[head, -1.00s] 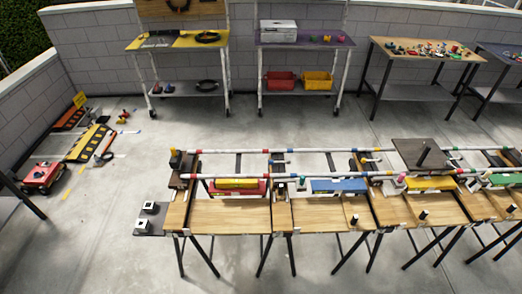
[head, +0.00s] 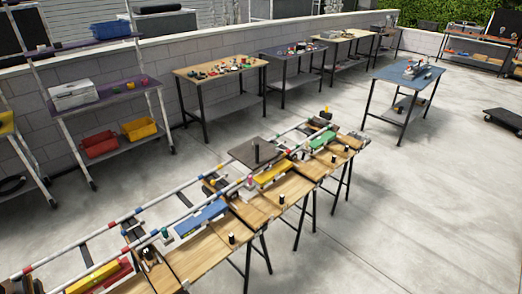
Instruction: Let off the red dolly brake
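A red body with a yellow bar (head: 95,277) on it, perhaps the red dolly (head: 118,276), sits on the long wooden bench (head: 197,254) at the bottom left of the head view. It is partly cut by the picture's lower edge. Its brake is too small or hidden to make out. Similar blue (head: 201,218), yellow (head: 273,173) and green (head: 321,139) bodies stand farther along the bench. Neither of my grippers shows.
Striped rails (head: 130,213) run along the bench, with a dark plate and post (head: 250,153) over them. A blue table (head: 405,85) stands behind to the right, and a low black platform (head: 504,120) at the right edge. The floor at the lower right is clear.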

